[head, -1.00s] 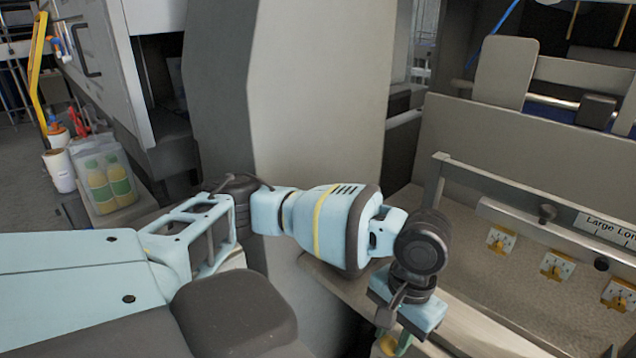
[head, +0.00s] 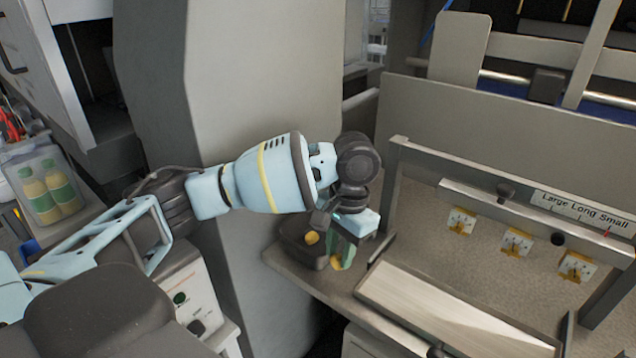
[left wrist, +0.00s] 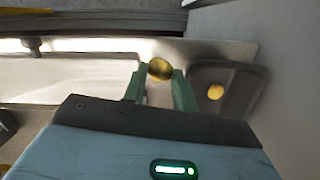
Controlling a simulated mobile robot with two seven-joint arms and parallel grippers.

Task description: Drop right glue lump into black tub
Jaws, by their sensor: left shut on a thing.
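A yellow glue lump (head: 337,263) is between the green fingertips of my left gripper (head: 342,252). In the left wrist view, the held lump (left wrist: 160,71) sits at the tips of the gripper's fingers (left wrist: 160,86). The black tub (head: 292,243) stands on the shelf just left of the gripper in the head view. In the left wrist view the tub (left wrist: 240,82) is to the right of the fingers, apart from the held lump. Another yellow lump (left wrist: 215,91) lies inside the tub. My right gripper is not in view.
A grey column (head: 265,90) rises behind my left arm. Right of the tub are a pale slanted plate (head: 440,310) and a panel with several yellow-marked dials (head: 515,242). A bin with bottles (head: 45,190) is at the far left.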

